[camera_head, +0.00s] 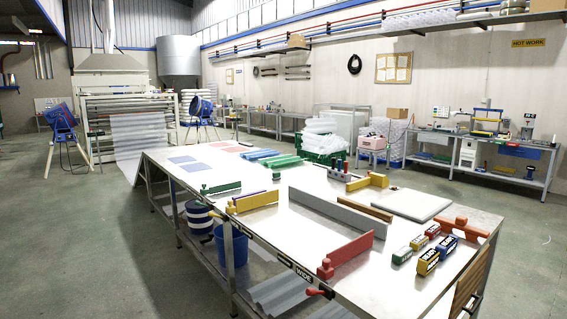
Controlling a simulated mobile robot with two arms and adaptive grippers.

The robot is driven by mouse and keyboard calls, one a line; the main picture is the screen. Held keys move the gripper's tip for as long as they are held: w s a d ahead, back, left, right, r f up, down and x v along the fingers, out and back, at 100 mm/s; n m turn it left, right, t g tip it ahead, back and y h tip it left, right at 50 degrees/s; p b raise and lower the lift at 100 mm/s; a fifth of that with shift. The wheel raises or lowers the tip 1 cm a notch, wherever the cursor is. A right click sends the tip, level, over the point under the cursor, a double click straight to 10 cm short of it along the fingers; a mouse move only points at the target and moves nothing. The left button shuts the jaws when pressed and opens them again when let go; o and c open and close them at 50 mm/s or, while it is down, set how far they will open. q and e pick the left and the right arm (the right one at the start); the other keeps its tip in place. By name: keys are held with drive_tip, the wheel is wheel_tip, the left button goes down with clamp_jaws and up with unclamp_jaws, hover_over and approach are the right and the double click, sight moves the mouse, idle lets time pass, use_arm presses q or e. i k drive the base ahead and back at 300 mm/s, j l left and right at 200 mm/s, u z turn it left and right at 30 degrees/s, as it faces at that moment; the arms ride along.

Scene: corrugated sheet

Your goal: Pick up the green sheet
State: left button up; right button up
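A green corrugated sheet (285,161) lies on the far part of the long metal worktable (195,218), to the right of a blue corrugated sheet (262,155). Both look small from here, and I cannot tell whether their edges touch. Neither of my grippers is in view.
Flat blue and reddish sheets (228,149) lie farther left on the table. Buckets (231,245) stand below. The floor (95,250) at left is clear.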

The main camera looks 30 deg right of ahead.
sight(278, 161)
drive_tip(key=z, duration=1.4)
drive_tip(key=i+l+z, duration=1.25)
drive_tip(key=i, duration=0.3)
drive_tip(key=i+l+z, duration=0.1)
drive_tip(key=i+z, duration=0.2)
drive_tip(key=i, duration=0.85)
drive_tip(key=i+j+u, duration=0.15)
drive_tip(key=i, duration=1.6)
drive_tip(key=i+l+u, duration=0.15)
drive_tip(key=i, duration=1.6)
drive_tip(key=i+j+u, duration=0.2)
drive_tip(key=i+u, duration=0.3)
drive_tip(key=i+j+u, duration=0.1)
drive_tip(key=i+u, duration=0.2)
drive_tip(key=u, duration=0.2)
drive_tip(key=i+l+u, duration=0.1)
drive_tip(key=i+u, duration=0.35)
drive_tip(key=i+l+u, duration=0.25)
drive_tip(key=u, duration=0.25)
drive_tip(key=i, duration=0.05)
